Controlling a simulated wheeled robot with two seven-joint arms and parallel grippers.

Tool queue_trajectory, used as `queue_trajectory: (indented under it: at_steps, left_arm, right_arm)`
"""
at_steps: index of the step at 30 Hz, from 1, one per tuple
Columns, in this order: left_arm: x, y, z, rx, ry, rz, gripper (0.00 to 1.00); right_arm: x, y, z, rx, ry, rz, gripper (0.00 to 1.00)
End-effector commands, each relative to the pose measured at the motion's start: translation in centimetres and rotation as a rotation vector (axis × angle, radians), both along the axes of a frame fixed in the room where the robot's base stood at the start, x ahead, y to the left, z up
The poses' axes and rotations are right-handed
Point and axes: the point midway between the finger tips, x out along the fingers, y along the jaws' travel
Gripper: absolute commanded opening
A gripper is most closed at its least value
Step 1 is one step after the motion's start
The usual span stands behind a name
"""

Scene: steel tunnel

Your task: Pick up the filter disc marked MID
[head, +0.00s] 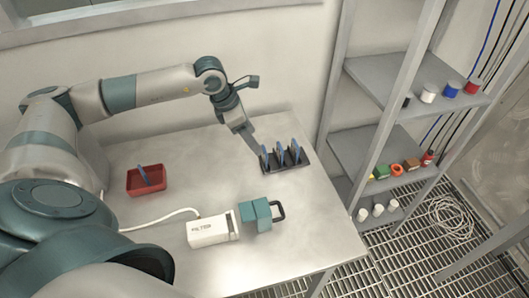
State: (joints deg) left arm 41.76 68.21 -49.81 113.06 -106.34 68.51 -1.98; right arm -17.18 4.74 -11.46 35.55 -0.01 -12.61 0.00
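A dark rack (296,167) stands near the right edge of the grey table, with several thin upright discs (281,154) in its slots. The discs show blue and pale edges; any MID marking is too small to read. My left gripper (256,146) reaches down from the upper left, with its tip close to the left end of the rack. Whether its fingers are open or touch a disc is unclear. A red tray (147,190) on the left of the table has a blue piece (145,174) standing in it. My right gripper is not in view.
A white box marked FILTER (207,232) with a white cable lies at the table's front, beside a teal block (250,212) with a dark handle. A metal shelf (384,83) with coloured items stands right of the table. The table's middle is clear.

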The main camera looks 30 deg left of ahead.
Motion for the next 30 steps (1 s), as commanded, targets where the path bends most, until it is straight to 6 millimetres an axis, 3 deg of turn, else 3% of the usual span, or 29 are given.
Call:
queue_trajectory:
  at_steps: [6,17,23,30]
  left_arm:
    - [0.4,-0.4,-1.3,0.0,0.0,0.0,0.62]
    - [0.5,-0.4,-1.3,-0.001,0.001,0.0,0.62]
    - [1.1,-0.8,-2.1,-0.001,0.002,0.0,0.62]
    - [2.2,-1.6,-4.4,-0.002,0.003,0.001,0.62]
  right_arm:
    - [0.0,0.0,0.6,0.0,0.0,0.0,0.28]
    - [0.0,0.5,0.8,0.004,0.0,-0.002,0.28]
    - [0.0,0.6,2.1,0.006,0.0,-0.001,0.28]
    - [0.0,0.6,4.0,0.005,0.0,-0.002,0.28]
